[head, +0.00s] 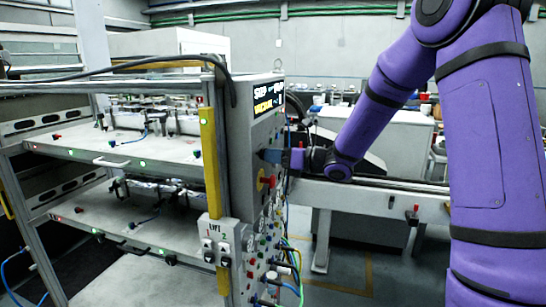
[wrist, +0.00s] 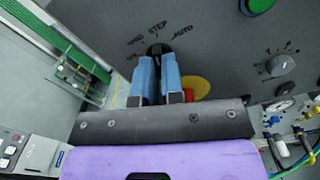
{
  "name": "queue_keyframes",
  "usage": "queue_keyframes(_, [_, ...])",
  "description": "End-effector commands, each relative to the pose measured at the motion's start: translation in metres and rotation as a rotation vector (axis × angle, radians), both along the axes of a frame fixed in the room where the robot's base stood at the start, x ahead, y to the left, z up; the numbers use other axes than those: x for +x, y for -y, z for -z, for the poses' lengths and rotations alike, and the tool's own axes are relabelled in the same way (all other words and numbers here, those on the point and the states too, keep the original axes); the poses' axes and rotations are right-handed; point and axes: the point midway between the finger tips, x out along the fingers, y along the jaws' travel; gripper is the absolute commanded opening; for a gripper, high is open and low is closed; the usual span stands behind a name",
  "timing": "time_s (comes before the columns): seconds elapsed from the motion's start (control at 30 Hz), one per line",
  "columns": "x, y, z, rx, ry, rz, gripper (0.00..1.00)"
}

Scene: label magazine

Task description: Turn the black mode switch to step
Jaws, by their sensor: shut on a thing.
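The black mode switch (wrist: 157,48) is on the grey panel (wrist: 220,38) in the wrist view. Only its upper part shows, above my fingers. Lettering arcs over it, with STEP at the top middle, AUTO to the right and a partly legible word to the left. My gripper (wrist: 159,62) has its two blue fingers shut on the switch, one on each side. The exact pointer direction is hidden by the fingers. In the head view my gripper (head: 272,156) reaches the cabinet's right face, and the switch cannot be made out there.
A yellow disc with a red button (wrist: 197,86) sits close to the right finger. A grey rotary dial (wrist: 282,66) and a green button (wrist: 259,4) are farther right. Hoses and gauges crowd the lower right. A LIFT box (head: 217,240) is on the cabinet's front post.

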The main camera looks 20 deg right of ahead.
Motion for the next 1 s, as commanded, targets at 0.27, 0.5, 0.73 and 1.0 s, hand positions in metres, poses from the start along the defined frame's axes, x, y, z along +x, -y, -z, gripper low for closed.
queue_keyframes(0.27, [-0.0002,0.0007,0.0009,0.028,-0.043,0.001,0.0])
queue_keyframes(0.5, [-0.0002,0.0007,0.0009,0.03,-0.046,0.001,0.0])
queue_keyframes(0.73, [-0.0002,0.0007,0.0009,0.03,-0.045,0.001,0.27])
queue_keyframes(1.0, [-0.0002,0.0004,0.0003,0.03,-0.044,0.001,0.34])
